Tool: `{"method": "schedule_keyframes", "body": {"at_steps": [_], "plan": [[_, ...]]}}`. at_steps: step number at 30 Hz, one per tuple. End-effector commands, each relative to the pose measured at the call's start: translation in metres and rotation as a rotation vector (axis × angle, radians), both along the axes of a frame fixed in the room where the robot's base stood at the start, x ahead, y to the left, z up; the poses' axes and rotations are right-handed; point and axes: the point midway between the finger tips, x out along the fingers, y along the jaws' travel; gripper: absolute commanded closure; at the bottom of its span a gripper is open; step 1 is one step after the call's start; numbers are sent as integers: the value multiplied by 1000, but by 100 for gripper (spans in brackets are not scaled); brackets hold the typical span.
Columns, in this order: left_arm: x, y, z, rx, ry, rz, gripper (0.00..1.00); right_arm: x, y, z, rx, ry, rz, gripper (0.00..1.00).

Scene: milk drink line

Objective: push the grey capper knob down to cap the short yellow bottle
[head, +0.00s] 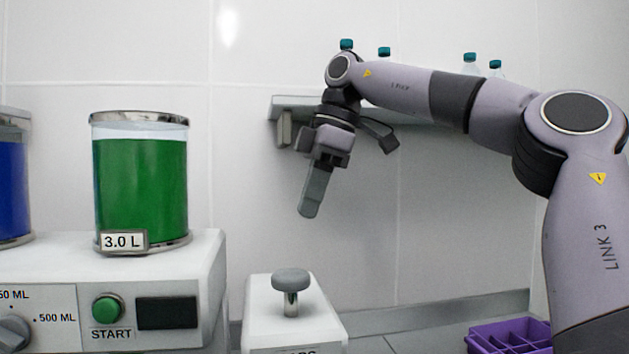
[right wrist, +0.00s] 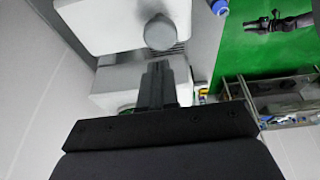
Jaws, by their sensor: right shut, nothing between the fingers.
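The grey capper knob (head: 291,278) stands raised on its metal stem on top of the white capper (head: 272,320). The round knob also shows in the right wrist view (right wrist: 160,32), just beyond my fingertips. My right gripper (head: 310,208) is shut and empty, pointing down. In the head view it hangs above the knob and slightly right of it, with a clear gap. In the right wrist view a dark shape (right wrist: 277,22) over the green area looks like my left gripper; its fingers are too small to read. I cannot make out the short yellow bottle.
A white dispenser (head: 212,262) with a green 3.0 L tank (head: 140,190) stands left of the capper. A grey wall shelf (head: 290,101) with teal-capped bottles (head: 346,45) is behind my right arm. A purple divided crate (head: 480,334) is at lower right.

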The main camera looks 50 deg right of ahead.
Motion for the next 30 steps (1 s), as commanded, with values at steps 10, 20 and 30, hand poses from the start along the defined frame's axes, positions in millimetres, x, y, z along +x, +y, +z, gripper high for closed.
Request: {"method": "schedule_keyframes", "body": {"at_steps": [10, 20, 30], "plan": [[0, 0, 1, 0, 1, -1, 57, -4, -5, 24, -1, 1, 0, 100], [0, 0, 1, 0, 1, -1, 57, -4, -5, 25, 0, 0, 0, 100], [0, 0, 1, -1, 1, 1, 57, -4, -5, 25, 0, 0, 0, 100]]}}
